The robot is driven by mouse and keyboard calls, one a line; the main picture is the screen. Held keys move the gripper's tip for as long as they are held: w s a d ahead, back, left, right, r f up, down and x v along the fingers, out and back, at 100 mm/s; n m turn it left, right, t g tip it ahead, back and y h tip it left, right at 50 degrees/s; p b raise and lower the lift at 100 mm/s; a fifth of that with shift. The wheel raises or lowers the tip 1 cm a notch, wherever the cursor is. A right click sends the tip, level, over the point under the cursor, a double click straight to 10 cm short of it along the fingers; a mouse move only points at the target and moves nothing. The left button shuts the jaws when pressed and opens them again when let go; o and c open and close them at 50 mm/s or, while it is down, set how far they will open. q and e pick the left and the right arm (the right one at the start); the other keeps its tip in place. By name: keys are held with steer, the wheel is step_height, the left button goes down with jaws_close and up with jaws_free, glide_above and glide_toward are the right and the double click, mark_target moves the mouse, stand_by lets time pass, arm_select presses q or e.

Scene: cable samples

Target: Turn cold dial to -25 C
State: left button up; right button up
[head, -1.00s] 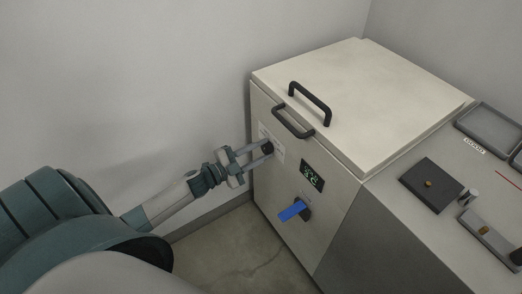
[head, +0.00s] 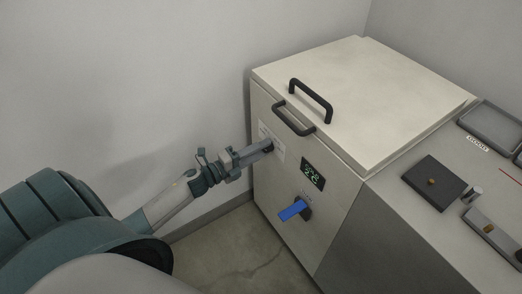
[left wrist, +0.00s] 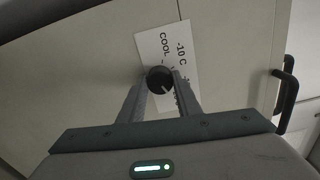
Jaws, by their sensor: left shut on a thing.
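The cold dial (left wrist: 159,79) is a small black knob with a pale pointer mark on a white label (left wrist: 172,50) that reads "COOL" and "-10 C"; the rest of the label is partly hidden. It is on the front of a cream cold box (head: 285,215). My left gripper (head: 268,147) is shut on the dial, with a finger on each side in the left wrist view (left wrist: 162,88). In the head view the gripper looks rolled, and its fingers mostly cover the dial. My right gripper is not in view.
A green-lit display (head: 312,175) and a blue lever (head: 293,209) are on the box front, right of the dial. Black handles (head: 311,101) are on the lid and front edge. A counter with a dark block (head: 432,184) and grey trays (head: 490,130) stands at right.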

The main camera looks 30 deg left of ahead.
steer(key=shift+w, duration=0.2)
arm_select(q)
steer(key=o, duration=1.1)
steer(key=shift+c, duration=0.2)
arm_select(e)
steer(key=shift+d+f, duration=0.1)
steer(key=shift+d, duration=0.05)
arm_select(q)
steer(key=shift+s, duration=0.2)
steer(key=v, duration=1.7)
steer(key=shift+b, duration=0.3)
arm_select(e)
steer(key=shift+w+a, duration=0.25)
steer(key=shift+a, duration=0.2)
arm_select(q)
steer(key=shift+f, duration=0.1)
